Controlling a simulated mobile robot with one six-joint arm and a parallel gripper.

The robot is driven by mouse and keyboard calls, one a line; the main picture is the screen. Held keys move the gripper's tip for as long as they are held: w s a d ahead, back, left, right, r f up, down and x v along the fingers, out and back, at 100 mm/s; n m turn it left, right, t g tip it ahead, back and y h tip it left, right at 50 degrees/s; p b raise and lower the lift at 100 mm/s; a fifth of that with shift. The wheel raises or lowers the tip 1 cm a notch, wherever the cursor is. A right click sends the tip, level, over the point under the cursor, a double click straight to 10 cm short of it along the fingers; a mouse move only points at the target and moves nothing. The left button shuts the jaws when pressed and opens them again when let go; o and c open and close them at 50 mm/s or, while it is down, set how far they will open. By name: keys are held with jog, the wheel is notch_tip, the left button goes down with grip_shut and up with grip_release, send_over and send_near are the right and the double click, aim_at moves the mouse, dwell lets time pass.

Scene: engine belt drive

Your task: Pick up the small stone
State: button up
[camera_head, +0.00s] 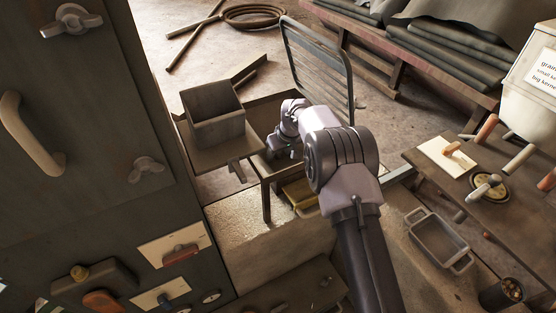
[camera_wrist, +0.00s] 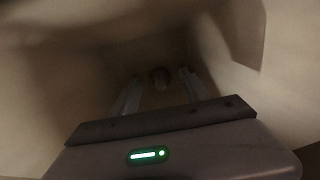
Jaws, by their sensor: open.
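My gripper (camera_wrist: 158,82) is open, with one finger on each side of the lump in the picture. I cannot tell whether the fingertips are level with it or still above it; no contact shows. In the head view, my gripper (camera_head: 284,150) is small and partly hidden by my own arm, near the wooden chair. The stone is not visible in the head view.
Pale walls surround my gripper in the wrist view. In the head view, a square open box (camera_head: 213,115) stands left of the slatted chair back (camera_head: 318,70). A workbench (camera_head: 500,205) with tools is at right, and a grey tray (camera_head: 440,240) stands at lower right.

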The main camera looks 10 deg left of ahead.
jog(key=shift+c, duration=0.4)
grip_shut()
